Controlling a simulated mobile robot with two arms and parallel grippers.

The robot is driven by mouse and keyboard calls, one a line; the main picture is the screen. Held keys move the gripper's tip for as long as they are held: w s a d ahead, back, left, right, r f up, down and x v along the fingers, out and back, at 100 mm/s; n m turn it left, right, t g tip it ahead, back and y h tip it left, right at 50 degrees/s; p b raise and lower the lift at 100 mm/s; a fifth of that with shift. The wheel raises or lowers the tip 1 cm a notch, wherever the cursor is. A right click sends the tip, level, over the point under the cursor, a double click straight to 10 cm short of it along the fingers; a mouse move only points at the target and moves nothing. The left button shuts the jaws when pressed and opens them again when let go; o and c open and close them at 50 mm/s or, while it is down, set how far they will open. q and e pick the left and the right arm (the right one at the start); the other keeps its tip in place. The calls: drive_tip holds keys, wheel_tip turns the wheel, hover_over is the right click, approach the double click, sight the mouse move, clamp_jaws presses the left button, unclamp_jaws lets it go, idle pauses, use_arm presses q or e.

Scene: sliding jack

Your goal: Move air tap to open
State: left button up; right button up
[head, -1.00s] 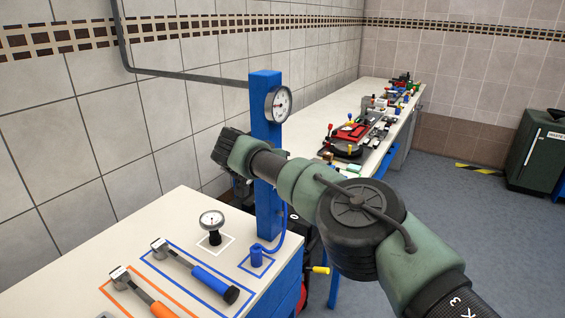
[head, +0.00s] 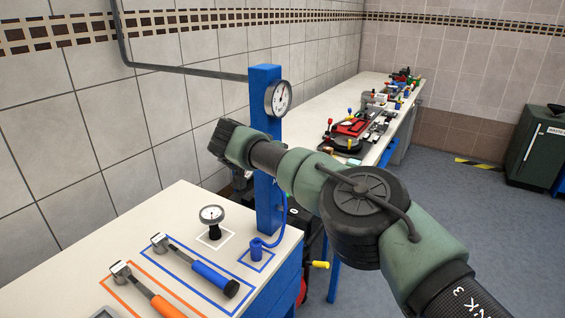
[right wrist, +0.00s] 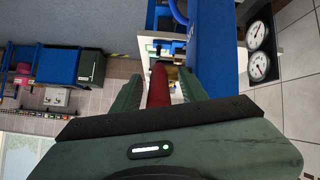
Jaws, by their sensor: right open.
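A red bar (right wrist: 158,86), which looks like the air tap's handle, stands between the two green fingers of my right gripper (right wrist: 162,78) in the right wrist view. The fingers are apart, with the bar nearer the left one; I cannot tell whether they touch it. The blue post (head: 265,100) with a round dial gauge (head: 278,97) stands at the bench corner in the head view. My right arm crosses in front of the post there, and the fingers and the tap are hidden. The blue post also shows in the right wrist view (right wrist: 210,45). My left gripper is not in view.
The near bench (head: 100,245) holds a small gauge (head: 211,214), a blue-handled tool (head: 205,272) and an orange-handled tool (head: 150,292). A blue hose (head: 280,235) runs down beside the post. A long bench with tools (head: 350,130) stands behind.

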drive_tip(key=b+v, duration=0.2)
drive_tip(key=v, duration=0.5)
